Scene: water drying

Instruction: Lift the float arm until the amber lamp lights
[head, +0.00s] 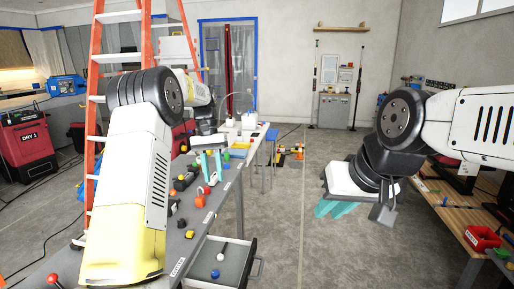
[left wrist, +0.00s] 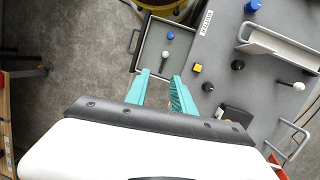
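My left gripper (head: 209,166) hangs over the grey bench in the head view. In the left wrist view its teal fingers (left wrist: 161,88) are apart with nothing between them. A white ball on a dark rod (left wrist: 165,55), perhaps the float arm, is in the grey tray (left wrist: 140,42) beyond the fingertips, not touching them. The same ball shows in the head view (head: 222,246). A small yellow block (left wrist: 197,68), possibly the amber lamp, sits on the bench; I cannot tell whether it is lit. My right gripper (head: 334,209) is open and empty over the floor.
A blue knob (head: 214,273) is in the tray. An orange ladder (head: 95,100) stands at left. A wooden table (head: 450,220) with a red bin is at right. The middle floor is clear.

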